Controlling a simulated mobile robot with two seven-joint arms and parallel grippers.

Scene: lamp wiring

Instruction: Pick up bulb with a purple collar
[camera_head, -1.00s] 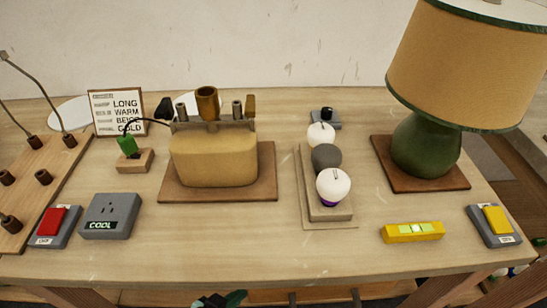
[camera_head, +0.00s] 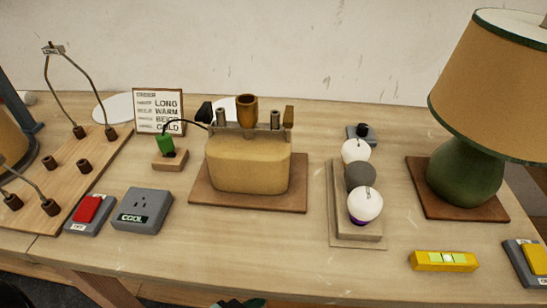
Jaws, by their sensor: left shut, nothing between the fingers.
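The white bulb with a purple collar (camera_head: 365,203) is the nearest of three round bulbs on a beige stepped rack right of the table's middle. Its purple collar shows just under the globe, at the rack's front end. Directly behind it are a dark grey bulb (camera_head: 360,177) and another white bulb (camera_head: 355,151). My left gripper (camera_head: 240,303) shows only as a dark and green tip at the bottom edge. It is shut and empty, well apart from the bulb, to its front left. My right gripper is out of view.
The rack (camera_head: 358,229) stands between a beige lamp base (camera_head: 250,168) on a brown board and a green lamp (camera_head: 464,172). A yellow level (camera_head: 444,261) lies front right. A grey COOL box (camera_head: 142,210) and red switch (camera_head: 88,208) are left. Table is clear in front of the rack.

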